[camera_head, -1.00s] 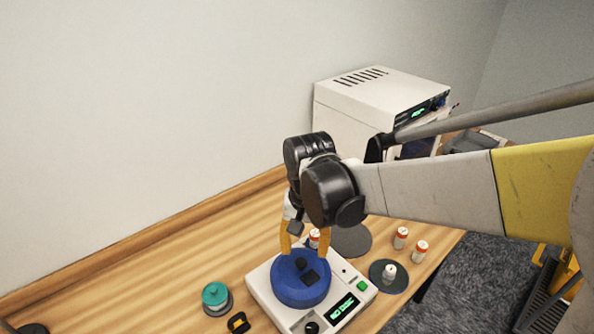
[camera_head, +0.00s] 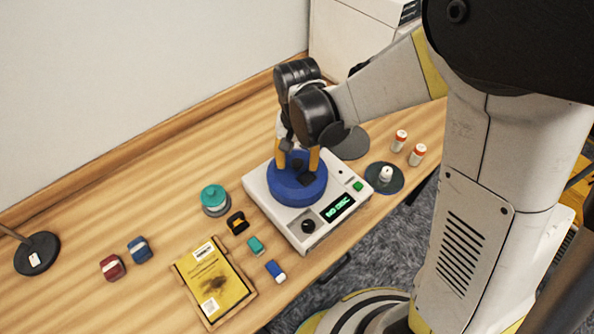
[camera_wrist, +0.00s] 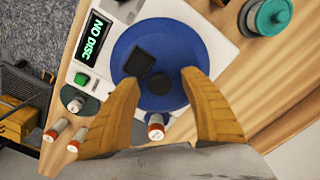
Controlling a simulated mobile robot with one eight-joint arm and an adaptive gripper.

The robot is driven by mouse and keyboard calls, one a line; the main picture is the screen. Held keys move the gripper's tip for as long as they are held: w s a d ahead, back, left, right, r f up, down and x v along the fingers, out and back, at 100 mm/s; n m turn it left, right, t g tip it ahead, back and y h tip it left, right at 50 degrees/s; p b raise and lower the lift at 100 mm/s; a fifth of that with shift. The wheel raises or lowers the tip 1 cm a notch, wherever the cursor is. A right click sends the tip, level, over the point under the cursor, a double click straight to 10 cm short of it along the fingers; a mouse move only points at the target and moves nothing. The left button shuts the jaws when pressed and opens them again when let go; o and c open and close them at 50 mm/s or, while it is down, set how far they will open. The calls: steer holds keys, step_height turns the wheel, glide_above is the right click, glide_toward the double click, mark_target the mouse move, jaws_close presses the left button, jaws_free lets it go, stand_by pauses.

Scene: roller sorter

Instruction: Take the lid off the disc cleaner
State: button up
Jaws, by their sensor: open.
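The disc cleaner (camera_head: 262,185) is a white box on the wooden table, with a green display reading "NO DISC", a dark knob and a green button. Its round blue lid (camera_head: 297,190) is on top, with a black knob near the middle; the lid also fills the middle of the wrist view (camera_wrist: 185,40). My gripper (camera_head: 298,165) is over the lid, with its orange fingers pointing down. In the wrist view my gripper (camera_wrist: 168,82) is open, its fingertips apart on either side of the black knob (camera_wrist: 158,84). I cannot tell whether the fingers touch the lid.
A teal-lidded jar (camera_head: 214,200), a yellow booklet (camera_head: 212,285) and several small coloured blocks lie left and in front of the cleaner. White-and-orange bottles (camera_head: 400,140) and a dark disc (camera_head: 385,178) stand to the right. A white machine (camera_head: 350,45) is behind.

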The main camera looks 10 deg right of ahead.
jaws_close()
stand_by(0.3)
